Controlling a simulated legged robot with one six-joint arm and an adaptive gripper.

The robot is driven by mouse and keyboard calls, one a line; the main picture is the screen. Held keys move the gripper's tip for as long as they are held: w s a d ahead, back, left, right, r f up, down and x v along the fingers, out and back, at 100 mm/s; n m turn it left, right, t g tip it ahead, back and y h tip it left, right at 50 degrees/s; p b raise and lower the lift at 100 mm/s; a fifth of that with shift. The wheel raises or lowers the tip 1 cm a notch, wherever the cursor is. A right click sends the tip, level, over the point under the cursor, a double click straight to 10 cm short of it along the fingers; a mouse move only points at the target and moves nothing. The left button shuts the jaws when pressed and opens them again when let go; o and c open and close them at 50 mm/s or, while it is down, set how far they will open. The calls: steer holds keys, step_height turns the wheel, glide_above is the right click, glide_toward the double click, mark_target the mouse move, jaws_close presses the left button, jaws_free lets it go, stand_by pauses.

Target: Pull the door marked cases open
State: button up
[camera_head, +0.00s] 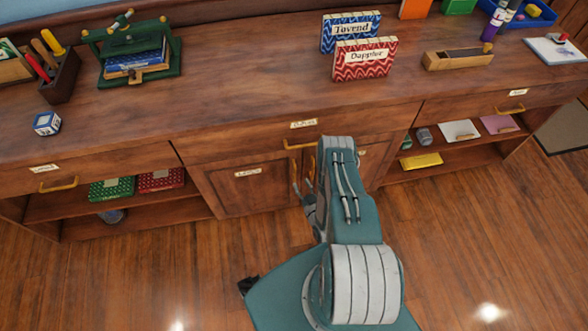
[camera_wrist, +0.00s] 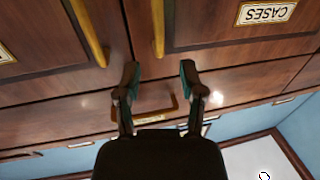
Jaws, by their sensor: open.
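The door marked CASES (camera_wrist: 225,25) is at the upper right of the wrist view, its label (camera_wrist: 267,13) upside down. Its upright brass handle (camera_wrist: 158,28) stands along the door's inner edge. In the head view a shut left lower door (camera_head: 245,188) bears a label too small to read. My gripper (camera_wrist: 160,72) is open and empty. Its fingertips lie on either side of the handle's line, apart from the handle in the picture; depth is hard to tell. In the head view my gripper (camera_head: 309,190) is beside the cabinet front, partly hidden by my arm.
A second door handle (camera_wrist: 88,35) runs parallel nearby. A drawer with a horizontal brass handle (camera_head: 299,145) sits above the doors. Open shelves flank the cabinet, holding green and red boxes (camera_head: 161,179) at left. The wooden floor (camera_head: 180,270) in front is clear.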

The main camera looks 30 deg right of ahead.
mark_target(295, 170)
steer(key=w, duration=0.7)
steer(key=shift+d, duration=0.35)
jaws_close()
